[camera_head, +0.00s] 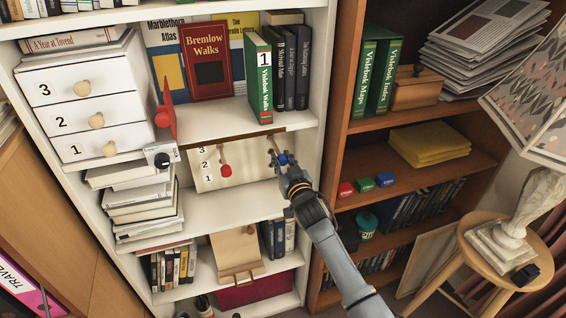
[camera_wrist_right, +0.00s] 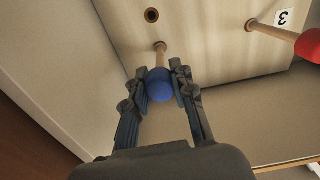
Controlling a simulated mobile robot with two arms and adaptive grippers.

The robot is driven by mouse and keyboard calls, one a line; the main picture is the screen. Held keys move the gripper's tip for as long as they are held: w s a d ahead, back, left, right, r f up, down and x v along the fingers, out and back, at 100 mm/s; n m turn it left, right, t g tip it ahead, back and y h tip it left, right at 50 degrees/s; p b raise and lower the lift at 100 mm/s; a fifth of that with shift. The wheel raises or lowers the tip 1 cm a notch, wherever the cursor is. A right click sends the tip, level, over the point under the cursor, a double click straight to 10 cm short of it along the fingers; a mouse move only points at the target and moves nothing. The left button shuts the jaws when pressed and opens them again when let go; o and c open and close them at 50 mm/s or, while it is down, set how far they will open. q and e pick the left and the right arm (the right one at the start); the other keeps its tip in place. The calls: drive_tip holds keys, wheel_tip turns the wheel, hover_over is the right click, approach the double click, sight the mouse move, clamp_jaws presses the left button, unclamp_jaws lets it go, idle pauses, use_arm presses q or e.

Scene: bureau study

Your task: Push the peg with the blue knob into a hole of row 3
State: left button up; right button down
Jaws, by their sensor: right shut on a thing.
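The peg with the blue knob (camera_wrist_right: 161,86) is held by its knob between the fingers of my right gripper (camera_wrist_right: 160,75). Its wooden shaft points at the pale board, with its tip at or very near the face; I cannot tell how deep it sits. The tip lines up with label 3 and the red-knobbed peg (camera_wrist_right: 308,45). An open dark hole (camera_wrist_right: 152,15) shows beside it. In the head view the board (camera_head: 207,182) stands on the shelf, rows labelled 3, 2, 1 at left, with the blue knob (camera_head: 283,158) right of the red knob. My left gripper is not in view.
The board stands in a white bookcase under a shelf board. A stack of books (camera_head: 140,200) is to its left, below white numbered drawers (camera_head: 85,100). The bookcase's right side wall (camera_head: 328,100) is close to my right arm. A brown bookcase stands further right.

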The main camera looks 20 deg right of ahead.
drive_tip(key=shift+w, duration=0.2)
drive_tip(key=c, duration=1)
unclamp_jaws()
drive_tip(key=shift+c, duration=0.2)
drive_tip(key=shift+o, duration=0.4)
drive_tip(key=o, duration=0.4)
